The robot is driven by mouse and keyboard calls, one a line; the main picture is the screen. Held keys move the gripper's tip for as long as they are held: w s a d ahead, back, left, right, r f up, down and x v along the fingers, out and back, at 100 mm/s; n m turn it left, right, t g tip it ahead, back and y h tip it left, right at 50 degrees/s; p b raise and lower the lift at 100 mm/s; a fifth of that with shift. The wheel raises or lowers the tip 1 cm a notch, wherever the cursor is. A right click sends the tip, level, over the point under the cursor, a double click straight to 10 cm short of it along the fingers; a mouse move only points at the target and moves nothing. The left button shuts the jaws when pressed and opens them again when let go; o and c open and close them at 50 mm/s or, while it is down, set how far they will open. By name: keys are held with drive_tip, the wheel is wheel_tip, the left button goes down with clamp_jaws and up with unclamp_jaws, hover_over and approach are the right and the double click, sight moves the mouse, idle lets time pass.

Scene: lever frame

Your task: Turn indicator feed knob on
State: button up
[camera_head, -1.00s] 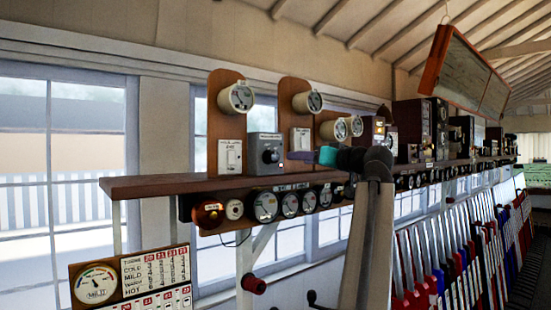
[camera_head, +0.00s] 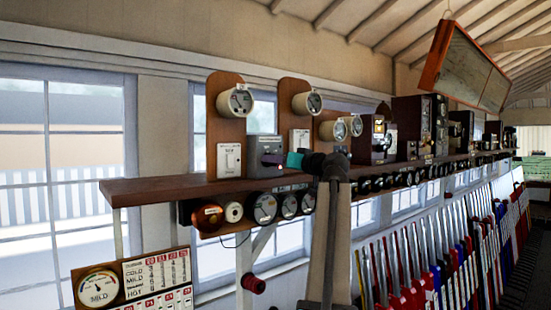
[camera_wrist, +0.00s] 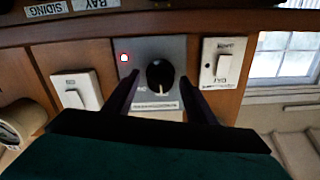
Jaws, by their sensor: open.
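The grey indicator feed box (camera_head: 262,146) stands on the wooden shelf in the head view. In the wrist view its grey panel (camera_wrist: 146,48) carries a round black knob (camera_wrist: 160,73) with a pale pointer line pointing down in the picture. My gripper (camera_wrist: 160,77) is open, with one dark finger on each side of the knob. I cannot tell whether the fingers touch it. In the head view my gripper (camera_head: 272,160) is at the box's front and hides the knob.
White switches stand left (camera_wrist: 76,90) and right (camera_wrist: 221,64) of the panel, close to my fingers. The shelf edge (camera_head: 160,190) and a row of round instruments (camera_head: 264,207) lie below the box. Several levers (camera_head: 400,260) stand at right.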

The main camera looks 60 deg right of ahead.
drive_tip(key=shift+w+d, duration=0.1)
drive_tip(key=shift+w, duration=0.25)
drive_tip(key=c, duration=1)
drive_tip(key=shift+c, duration=0.2)
drive_tip(key=shift+f+m+b, duration=0.1)
drive_tip(key=shift+m+b, duration=0.2)
drive_tip(key=shift+m, duration=0.1)
drive_tip(key=shift+m+b, duration=1.1)
drive_tip(key=shift+m, duration=3.4)
